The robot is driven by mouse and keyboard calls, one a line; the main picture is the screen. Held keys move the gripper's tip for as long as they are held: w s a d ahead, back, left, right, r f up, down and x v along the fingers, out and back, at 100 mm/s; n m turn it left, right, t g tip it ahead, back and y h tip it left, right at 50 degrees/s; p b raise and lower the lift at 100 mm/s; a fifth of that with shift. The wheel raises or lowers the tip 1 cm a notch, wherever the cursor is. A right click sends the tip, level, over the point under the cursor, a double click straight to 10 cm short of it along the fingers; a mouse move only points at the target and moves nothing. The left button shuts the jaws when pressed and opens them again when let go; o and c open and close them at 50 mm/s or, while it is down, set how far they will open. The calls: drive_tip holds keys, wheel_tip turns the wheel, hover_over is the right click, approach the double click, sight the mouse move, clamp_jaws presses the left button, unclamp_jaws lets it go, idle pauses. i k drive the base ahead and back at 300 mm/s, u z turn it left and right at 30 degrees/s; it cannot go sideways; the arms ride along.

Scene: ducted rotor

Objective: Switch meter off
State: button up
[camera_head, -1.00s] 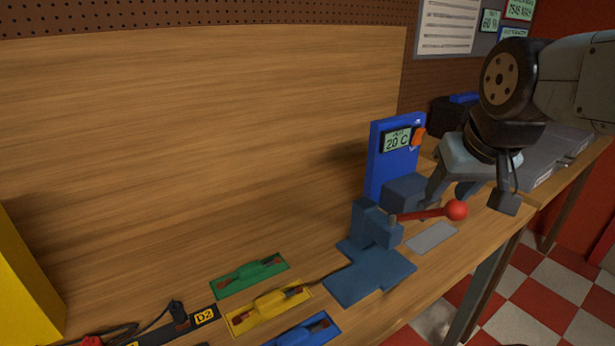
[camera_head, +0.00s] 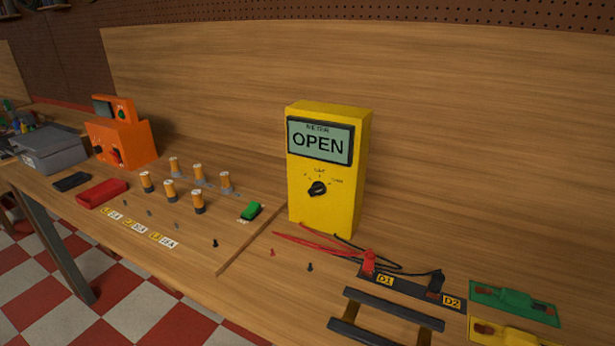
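My gripper is not in view now.
Red leads (camera_head: 322,243) and black leads run from the meter's base to the D1/D2 strip (camera_head: 411,291). A dark rack (camera_head: 385,318) lies in front. Green (camera_head: 513,302) and yellow plates lie right.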

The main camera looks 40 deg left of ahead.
sight(318, 187)
drive_tip(key=z, duration=0.9)
drive_tip(key=i, duration=0.1)
drive_tip(key=u, duration=2.65)
drive_tip(key=k, duration=0.9)
drive_tip(key=u, duration=0.2)
drive_tip(key=i, duration=0.9)
drive_tip(key=z, duration=0.1)
